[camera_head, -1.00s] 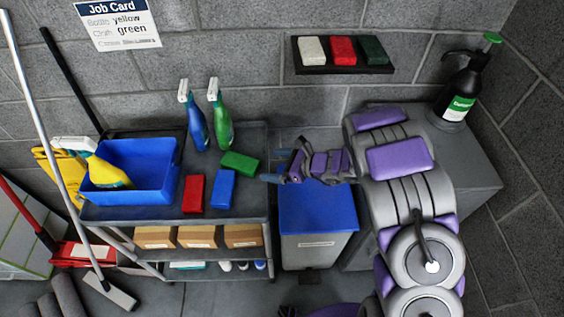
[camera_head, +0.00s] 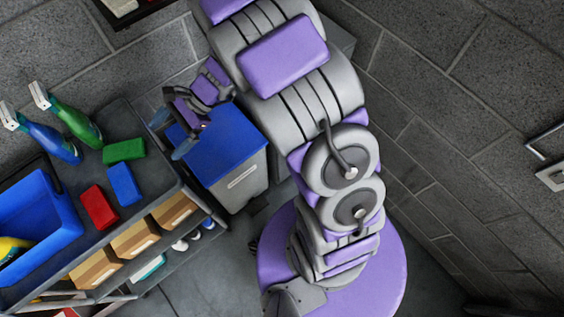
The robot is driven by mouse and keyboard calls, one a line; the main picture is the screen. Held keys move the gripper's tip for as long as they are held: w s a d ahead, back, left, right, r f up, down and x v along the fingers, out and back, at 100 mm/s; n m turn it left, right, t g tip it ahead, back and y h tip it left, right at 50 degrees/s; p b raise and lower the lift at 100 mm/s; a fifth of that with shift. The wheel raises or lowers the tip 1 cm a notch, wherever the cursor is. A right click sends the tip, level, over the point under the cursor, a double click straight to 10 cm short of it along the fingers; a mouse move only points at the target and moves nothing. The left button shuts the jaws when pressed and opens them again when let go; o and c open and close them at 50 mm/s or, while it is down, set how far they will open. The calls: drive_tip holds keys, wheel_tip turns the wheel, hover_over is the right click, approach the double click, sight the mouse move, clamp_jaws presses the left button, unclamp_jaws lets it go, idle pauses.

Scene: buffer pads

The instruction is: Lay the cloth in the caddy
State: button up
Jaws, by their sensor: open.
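The caddy (camera_head: 50,232) is an open blue bin on the top of a grey cart, at the left edge and partly cut off. A yellow bottle (camera_head: 12,249) lies inside it. Three folded cloths lie on the cart top to the right of the caddy: a red cloth (camera_head: 98,208), a blue cloth (camera_head: 124,184) and a green cloth (camera_head: 124,151). My gripper (camera_head: 172,135) is open, with nothing seen between its fingers. It is to the right of the green cloth and apart from it, by the cart's right edge and the blue-lidded bin.
A blue spray bottle (camera_head: 48,138) and a green spray bottle (camera_head: 72,120) stand at the back of the cart (camera_head: 150,190). Boxes fill its lower shelf. A grey bin with a blue lid (camera_head: 222,145) stands right of the cart. Block walls close the back and right.

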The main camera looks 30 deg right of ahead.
drive_tip(key=s+d+r+n+g+h, duration=0.1)
drive_tip(key=s+d+r+n, duration=0.3)
drive_tip(key=s, duration=0.4)
drive_tip(key=s+d+r+n+g+h, duration=0.1)
drive_tip(key=s+d+r+n+h, duration=0.3)
drive_tip(key=s, duration=0.4)
drive_tip(key=shift+s+d+h, duration=0.25)
drive_tip(key=shift+d+h, duration=0.05)
drive_tip(key=shift+d, duration=0.25)
drive_tip(key=s+d+r+n+h, duration=0.1)
drive_tip(key=s+d+n+h, duration=0.1)
drive_tip(key=s+d, duration=0.1)
drive_tip(key=s+d+r+n+t+h, duration=0.1)
drive_tip(key=s+d+n+h, duration=0.1)
drive_tip(key=d, duration=0.3)
drive_tip(key=s+d+r+n+h, duration=0.1)
drive_tip(key=s+d+n, duration=0.1)
drive_tip(key=s+d, duration=0.2)
drive_tip(key=shift+s+d+h, duration=0.3)
drive_tip(key=shift+s+h, duration=0.1)
drive_tip(key=shift+s, duration=0.05)
drive_tip(key=shift+d, duration=0.2)
